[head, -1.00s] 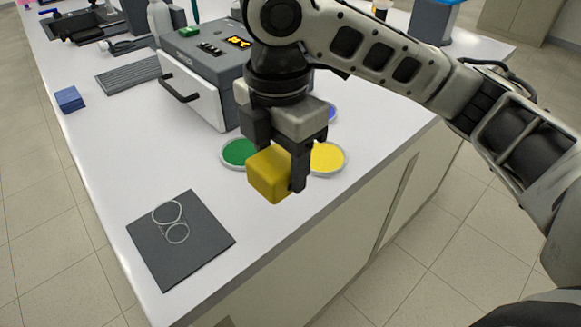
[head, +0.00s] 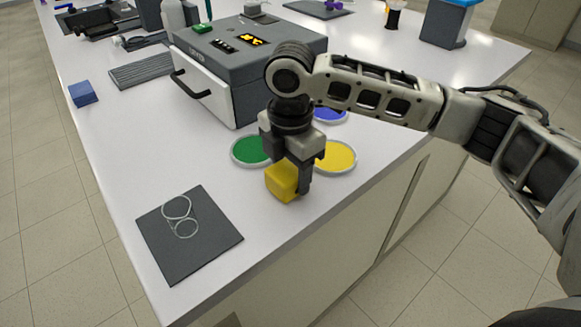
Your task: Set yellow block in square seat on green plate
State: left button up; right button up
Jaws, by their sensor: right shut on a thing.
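My right gripper (head: 289,178) is shut on the yellow block (head: 281,182). It holds the block in front of the coloured plates, near the front edge of the bench; I cannot tell whether the block touches the bench top. The green plate (head: 249,151) is a round dish with a pale rim, just behind and to the left of the gripper, which covers part of its right side. I cannot make out a square seat on it. My left gripper is not in view.
A yellow plate (head: 338,157) lies right of the gripper and a blue plate (head: 329,115) behind it. A grey box device (head: 233,62) stands behind the plates. A dark mat (head: 190,247) with two clear rings lies front left. A blue block (head: 83,94) sits far left.

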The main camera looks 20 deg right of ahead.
jog(key=o, duration=1.1)
jog(key=shift+f, duration=0.1)
